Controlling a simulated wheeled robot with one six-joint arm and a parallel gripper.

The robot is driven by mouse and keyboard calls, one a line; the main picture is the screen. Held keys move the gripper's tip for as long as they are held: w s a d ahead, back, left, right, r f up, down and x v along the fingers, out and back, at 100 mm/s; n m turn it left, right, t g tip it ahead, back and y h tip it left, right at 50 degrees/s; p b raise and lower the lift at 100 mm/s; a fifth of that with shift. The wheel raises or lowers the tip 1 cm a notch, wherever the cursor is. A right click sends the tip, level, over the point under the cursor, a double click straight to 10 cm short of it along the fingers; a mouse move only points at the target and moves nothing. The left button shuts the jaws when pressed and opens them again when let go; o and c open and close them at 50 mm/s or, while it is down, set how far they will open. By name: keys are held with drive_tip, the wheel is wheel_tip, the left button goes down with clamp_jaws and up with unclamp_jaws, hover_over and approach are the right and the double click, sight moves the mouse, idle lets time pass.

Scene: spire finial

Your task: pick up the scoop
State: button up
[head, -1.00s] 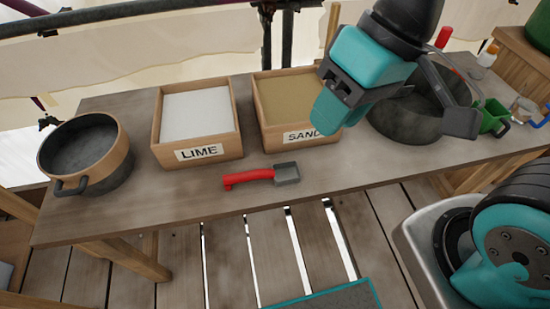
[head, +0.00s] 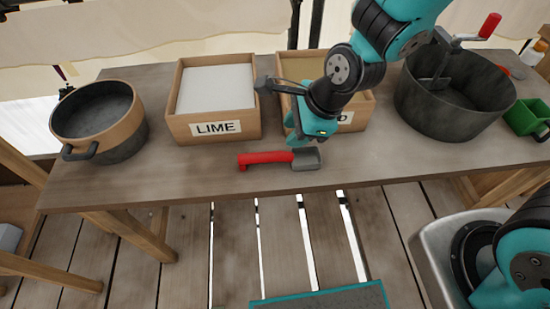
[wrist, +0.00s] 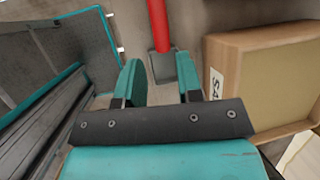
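The scoop (head: 268,158) lies on the table in front of the boxes, its red handle to the left and its grey pan to the right. My gripper (head: 293,134) is above the pan end, in front of the sand box (head: 358,112), and hides part of that box's label. In the wrist view my gripper (wrist: 158,66) is open, its two teal fingers apart. The scoop's grey pan (wrist: 163,68) shows between and beyond the fingers, with the red handle reaching to the top edge. Nothing is held.
The lime box (head: 214,128) and a round pot (head: 100,122) stand left on the table (head: 190,180). A dark mixing tub (head: 455,105) and a green container (head: 525,117) stand right. The table front around the scoop is clear.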

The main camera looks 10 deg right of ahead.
sight(272, 154)
drive_tip(key=x, duration=1.2)
drive_tip(key=shift+a+f, duration=0.2)
clamp_jaws()
